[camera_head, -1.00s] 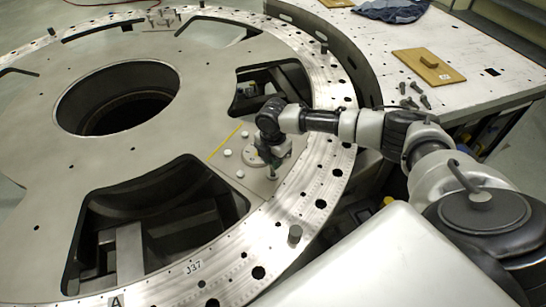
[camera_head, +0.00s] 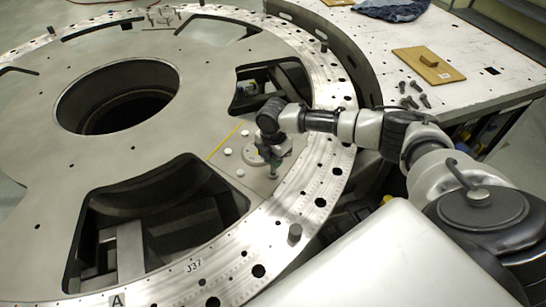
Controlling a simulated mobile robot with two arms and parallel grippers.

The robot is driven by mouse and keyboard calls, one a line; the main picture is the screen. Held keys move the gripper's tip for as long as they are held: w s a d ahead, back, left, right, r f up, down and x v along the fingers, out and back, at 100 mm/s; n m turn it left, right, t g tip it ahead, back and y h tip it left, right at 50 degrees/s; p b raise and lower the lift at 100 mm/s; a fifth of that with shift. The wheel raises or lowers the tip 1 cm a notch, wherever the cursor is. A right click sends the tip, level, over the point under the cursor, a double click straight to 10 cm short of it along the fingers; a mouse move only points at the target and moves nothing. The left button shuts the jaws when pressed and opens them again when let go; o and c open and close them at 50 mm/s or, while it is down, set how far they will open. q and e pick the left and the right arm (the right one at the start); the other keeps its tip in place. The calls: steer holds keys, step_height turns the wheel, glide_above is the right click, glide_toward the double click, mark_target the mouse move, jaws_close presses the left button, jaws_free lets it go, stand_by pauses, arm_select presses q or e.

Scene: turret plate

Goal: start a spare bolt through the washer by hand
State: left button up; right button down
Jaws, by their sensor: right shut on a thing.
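My right gripper (camera_head: 273,160) points down over the turret plate (camera_head: 190,135), near its right inner rim. It is shut on a bolt (camera_head: 273,172), which is small and dark and held roughly upright at the plate surface. I cannot tell whether its tip is inside a hole. A round grey disc (camera_head: 251,157) lies just left of the gripper and is partly hidden by it. The washer cannot be made out clearly at this size. Several spare bolts (camera_head: 414,97) lie on the white table (camera_head: 465,60) at the right. My left gripper is not in view.
Several white caps (camera_head: 228,152) and a yellow strip (camera_head: 224,143) are on the plate left of the gripper. Large cut-outs (camera_head: 155,215) open in front and behind. A dark pin (camera_head: 295,233) stands on the rim. A wooden board (camera_head: 428,66) lies on the table.

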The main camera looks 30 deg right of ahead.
steer(key=shift+f, duration=0.25)
stand_by(0.7)
steer(key=shift+f+p, duration=0.35)
stand_by(1.6)
steer(key=shift+r+m+p, duration=0.2)
steer(key=shift+m+p, duration=0.3)
steer(key=shift+p, duration=0.1)
steer(key=m+p, duration=0.2)
steer(key=m, duration=0.1)
steer(key=shift+s+f, duration=0.1)
steer(key=m+p, duration=0.3)
steer(key=m, duration=0.1)
steer(key=shift+f+m, duration=0.1)
steer(key=shift+m, duration=0.2)
steer(key=shift+s+f+m, duration=0.1)
steer(key=shift+m, duration=0.2)
steer(key=shift+f, duration=0.1)
